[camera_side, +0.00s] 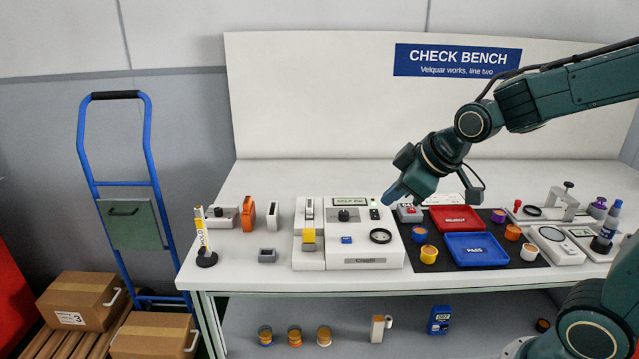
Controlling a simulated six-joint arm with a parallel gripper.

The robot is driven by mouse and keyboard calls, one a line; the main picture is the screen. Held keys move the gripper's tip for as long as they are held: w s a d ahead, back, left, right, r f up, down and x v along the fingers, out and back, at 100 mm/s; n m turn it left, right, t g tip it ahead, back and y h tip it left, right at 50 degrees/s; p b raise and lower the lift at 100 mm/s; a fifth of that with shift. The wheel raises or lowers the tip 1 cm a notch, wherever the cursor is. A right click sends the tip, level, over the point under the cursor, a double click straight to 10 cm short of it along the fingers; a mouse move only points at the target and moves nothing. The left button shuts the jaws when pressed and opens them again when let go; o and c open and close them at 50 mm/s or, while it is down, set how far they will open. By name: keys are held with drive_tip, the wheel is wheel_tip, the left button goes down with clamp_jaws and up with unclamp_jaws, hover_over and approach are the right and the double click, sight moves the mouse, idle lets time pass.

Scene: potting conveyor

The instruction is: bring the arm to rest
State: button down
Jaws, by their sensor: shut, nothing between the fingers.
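My gripper (393,197) is shut and empty. It hangs above the bench at the right edge of the white test device (365,258), near a small grey box with a red top (409,213). My arm reaches in from the upper right and bends down to the gripper at its wrist. I cannot tell whether the fingertips touch anything below them.
A red tray (456,212) and a blue tray marked PASS (478,263) lie on a dark mat, with several small coloured pots around them. The left front of the white bench (240,274) is clear.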

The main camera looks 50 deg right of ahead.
drive_tip(key=s+a+r+m+g, duration=0.1)
drive_tip(key=s+m, duration=0.1)
drive_tip(key=s, duration=0.6)
drive_tip(key=s+a+r+m, duration=0.1)
drive_tip(key=s+r+m, duration=0.1)
drive_tip(key=s, duration=0.6)
drive_tip(key=shift+s+r+g, duration=0.2)
drive_tip(key=shift+g, duration=0.2)
